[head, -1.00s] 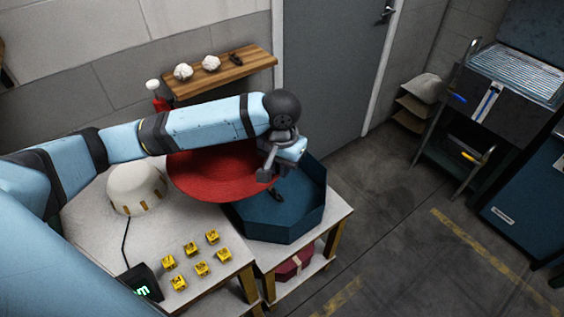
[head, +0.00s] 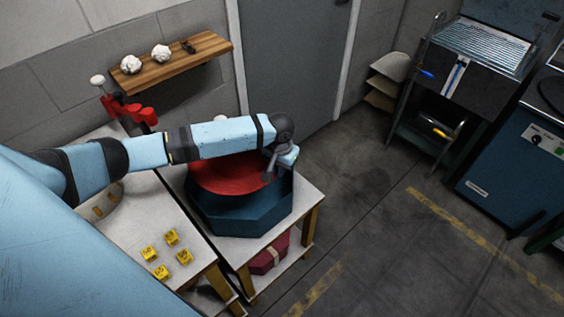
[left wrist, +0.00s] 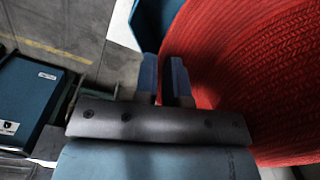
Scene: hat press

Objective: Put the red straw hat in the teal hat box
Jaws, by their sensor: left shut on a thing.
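The red straw hat (head: 226,178) is over the opening of the teal hat box (head: 241,215) in the head view, partly hidden behind my left forearm. I cannot tell whether it hangs just above the rim or sits within it. My left gripper (head: 269,172) is shut on the hat's edge at the box's right side. In the left wrist view the fingers (left wrist: 165,78) are close together beside the woven red brim (left wrist: 245,70), with a bit of the teal wall (left wrist: 150,22) beyond. My right gripper is not in view.
The box stands on a white-topped table (head: 306,197); a dark red box (head: 268,255) lies on its lower shelf. Yellow blocks (head: 172,237) are on the left table. A wooden wall shelf (head: 190,62) and red clamp-like tool (head: 128,110) are behind.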

